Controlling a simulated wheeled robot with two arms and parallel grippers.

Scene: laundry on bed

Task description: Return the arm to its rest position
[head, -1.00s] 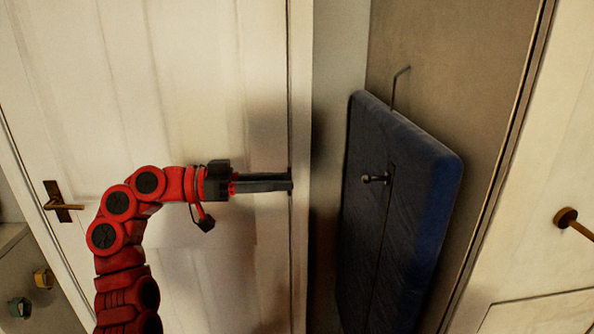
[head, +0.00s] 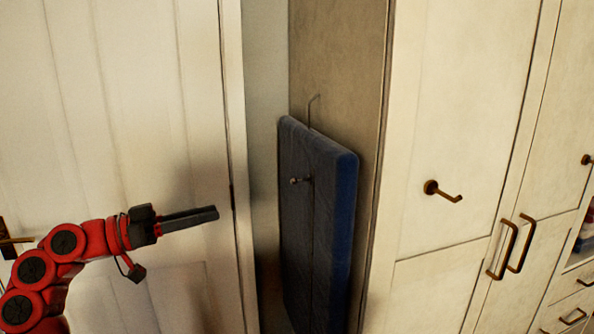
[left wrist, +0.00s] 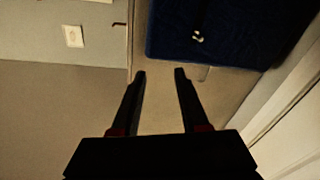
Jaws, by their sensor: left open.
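My left arm is red and comes in at the lower left of the head view. Its dark gripper (head: 216,214) points right, in front of the white door. In the left wrist view the two fingers of the left gripper (left wrist: 160,73) are spread apart with nothing between them. The gripper is empty and apart from the blue padded board. My right gripper is out of view.
A blue padded board (head: 315,220) hangs on a wall in the recess right of the door (head: 110,110). A white cupboard (head: 460,120) with a brass hook (head: 442,191) and handles stands at the right. The board also shows in the left wrist view (left wrist: 225,35).

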